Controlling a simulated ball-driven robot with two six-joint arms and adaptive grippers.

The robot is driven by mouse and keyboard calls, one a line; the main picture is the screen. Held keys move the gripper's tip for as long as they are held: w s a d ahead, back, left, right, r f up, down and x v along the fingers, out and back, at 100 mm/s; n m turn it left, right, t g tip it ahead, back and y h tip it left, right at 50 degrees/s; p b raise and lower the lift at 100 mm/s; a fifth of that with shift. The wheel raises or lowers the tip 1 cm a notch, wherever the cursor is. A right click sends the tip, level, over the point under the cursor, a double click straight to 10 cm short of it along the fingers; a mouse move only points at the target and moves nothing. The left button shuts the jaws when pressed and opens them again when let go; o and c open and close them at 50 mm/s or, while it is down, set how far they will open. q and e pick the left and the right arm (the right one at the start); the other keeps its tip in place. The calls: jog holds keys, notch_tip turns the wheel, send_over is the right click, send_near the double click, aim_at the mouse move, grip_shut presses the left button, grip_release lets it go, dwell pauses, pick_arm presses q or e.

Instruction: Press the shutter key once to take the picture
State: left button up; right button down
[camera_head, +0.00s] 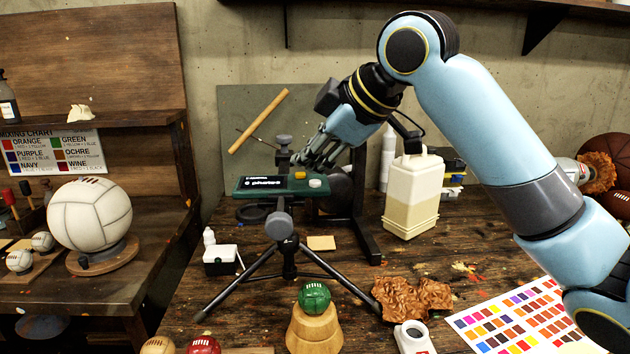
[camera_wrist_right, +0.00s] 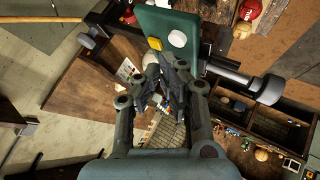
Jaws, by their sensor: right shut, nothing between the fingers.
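A dark green box (camera_head: 284,186) with a black screen lettered "photos" sits on a tripod (camera_head: 287,245). Its top carries a yellow key (camera_head: 299,175) and a round white key (camera_head: 315,183); I cannot read which is the shutter key. In the right wrist view, the green box (camera_wrist_right: 200,20) shows with the yellow key (camera_wrist_right: 155,43) and white key (camera_wrist_right: 177,38). My right gripper (camera_head: 305,158) is shut and empty, tilted down just above the box near the yellow key. Its fingertips (camera_wrist_right: 166,75) look apart from both keys. My left gripper is out of view.
A cream jug (camera_head: 412,195) stands close right of the box, near my right arm. A green ball (camera_head: 314,297) on a wooden stand is in front, with brown leather scraps (camera_head: 412,298) to its right. A white ball (camera_head: 90,214) sits on the left bench.

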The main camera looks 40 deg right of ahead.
aim_at(312, 183)
jog(key=shift+f, duration=0.15)
jog(key=shift+f, duration=0.3)
jog(key=shift+f, duration=0.4)
dwell(0.5)
dwell(0.3)
jog(key=shift+r+p, duration=0.85)
jog(key=shift+p, duration=0.3)
notch_tip(312, 183, up, 3)
jog(key=p, duration=0.3)
jog(key=shift+r, duration=1)
